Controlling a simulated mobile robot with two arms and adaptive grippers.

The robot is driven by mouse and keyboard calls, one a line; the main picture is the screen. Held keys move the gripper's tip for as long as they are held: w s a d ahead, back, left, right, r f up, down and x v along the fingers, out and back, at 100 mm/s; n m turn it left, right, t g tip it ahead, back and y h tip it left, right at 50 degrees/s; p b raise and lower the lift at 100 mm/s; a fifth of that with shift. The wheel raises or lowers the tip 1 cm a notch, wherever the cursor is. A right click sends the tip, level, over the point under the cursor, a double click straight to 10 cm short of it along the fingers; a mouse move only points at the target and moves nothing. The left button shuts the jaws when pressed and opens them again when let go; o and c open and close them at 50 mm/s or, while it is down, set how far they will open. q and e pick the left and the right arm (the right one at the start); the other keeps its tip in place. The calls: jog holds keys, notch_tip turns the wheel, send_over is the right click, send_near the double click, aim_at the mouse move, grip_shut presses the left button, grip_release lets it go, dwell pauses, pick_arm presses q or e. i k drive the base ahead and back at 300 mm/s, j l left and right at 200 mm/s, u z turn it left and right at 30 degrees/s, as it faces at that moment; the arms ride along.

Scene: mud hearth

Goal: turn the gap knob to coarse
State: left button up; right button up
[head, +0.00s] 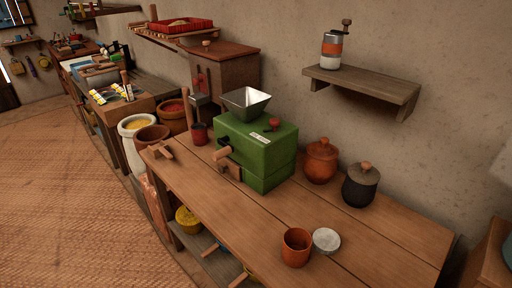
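The green mill (252,158) stands on the wooden table (330,215), with a metal hopper (246,103) on top. A small red knob (274,123) sits on the mill's top near its back right edge; it is probably the gap knob. A white label (260,137) with dark lettering lies on the mill's top in front of the knob. The lettering is too small to read, and I cannot tell which way the knob points. A wooden handle (222,153) sticks out of the mill's front left side. Neither of my grippers is in view.
An orange lidded pot (321,161) and a dark lidded pot (360,186) stand right of the mill. An orange cup (296,247) and a pale round lid-like piece (326,240) are near the front. A wall shelf (363,85) holds a hand grinder (333,49). The table between is bare.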

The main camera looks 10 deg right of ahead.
aim_at(274, 123)
jog(key=i+j+z, duration=0.1)
jog(key=j+z, duration=0.95)
jog(key=i+j, duration=0.05)
